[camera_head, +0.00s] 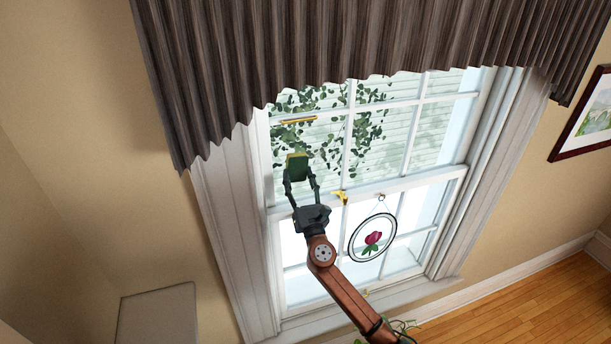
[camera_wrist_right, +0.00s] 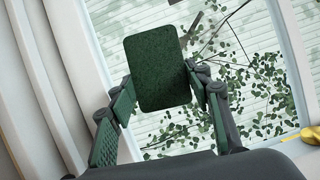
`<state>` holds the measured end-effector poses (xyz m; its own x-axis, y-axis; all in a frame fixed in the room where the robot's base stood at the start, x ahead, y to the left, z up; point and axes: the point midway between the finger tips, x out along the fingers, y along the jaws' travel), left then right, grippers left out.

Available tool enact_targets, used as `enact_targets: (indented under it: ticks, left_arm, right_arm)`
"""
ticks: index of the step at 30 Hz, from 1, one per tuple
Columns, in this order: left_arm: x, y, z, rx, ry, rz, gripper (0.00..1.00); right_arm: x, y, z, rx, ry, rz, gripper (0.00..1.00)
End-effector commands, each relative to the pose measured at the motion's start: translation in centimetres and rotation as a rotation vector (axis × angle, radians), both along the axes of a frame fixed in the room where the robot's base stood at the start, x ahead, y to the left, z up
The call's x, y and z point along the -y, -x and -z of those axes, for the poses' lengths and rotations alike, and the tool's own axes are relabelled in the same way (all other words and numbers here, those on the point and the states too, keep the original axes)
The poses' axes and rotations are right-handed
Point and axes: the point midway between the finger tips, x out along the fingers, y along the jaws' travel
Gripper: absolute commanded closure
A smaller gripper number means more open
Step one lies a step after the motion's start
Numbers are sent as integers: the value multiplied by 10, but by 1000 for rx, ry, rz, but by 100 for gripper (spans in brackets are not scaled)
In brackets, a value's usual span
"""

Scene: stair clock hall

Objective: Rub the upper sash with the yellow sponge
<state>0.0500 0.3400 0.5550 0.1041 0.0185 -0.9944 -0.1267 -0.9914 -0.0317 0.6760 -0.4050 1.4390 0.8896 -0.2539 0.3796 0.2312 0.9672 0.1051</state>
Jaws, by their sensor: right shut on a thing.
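My right gripper (camera_head: 301,183) is shut on the sponge (camera_head: 297,167), which shows a yellow edge and a dark green face in the head view. In the right wrist view the sponge (camera_wrist_right: 157,66) shows its green face between the two fingers of the gripper (camera_wrist_right: 158,92). The sponge is in front of the left part of the upper sash (camera_head: 348,137); I cannot tell whether it touches the glass. My left gripper is not in view.
A round rose ornament (camera_head: 372,238) hangs before the lower sash. A yellow catch-like piece (camera_head: 341,197) sits at the meeting rail. A pleated valance (camera_head: 340,45) covers the window's top. A framed picture (camera_head: 590,118) hangs at right.

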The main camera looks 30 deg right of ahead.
Motion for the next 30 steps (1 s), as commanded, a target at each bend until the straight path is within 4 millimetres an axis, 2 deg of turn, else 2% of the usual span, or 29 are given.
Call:
enact_targets:
  ticks: [5,18,23,30]
  left_arm:
    - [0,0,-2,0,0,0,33]
    - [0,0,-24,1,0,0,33]
    - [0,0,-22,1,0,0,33]
    - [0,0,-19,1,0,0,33]
  right_arm:
    - [-13,-3,0,-1,1,-4,74]
    - [-12,0,-23,1,2,-1,74]
    - [-7,1,-20,-1,2,1,74]
    - [12,4,-20,-1,2,1,74]
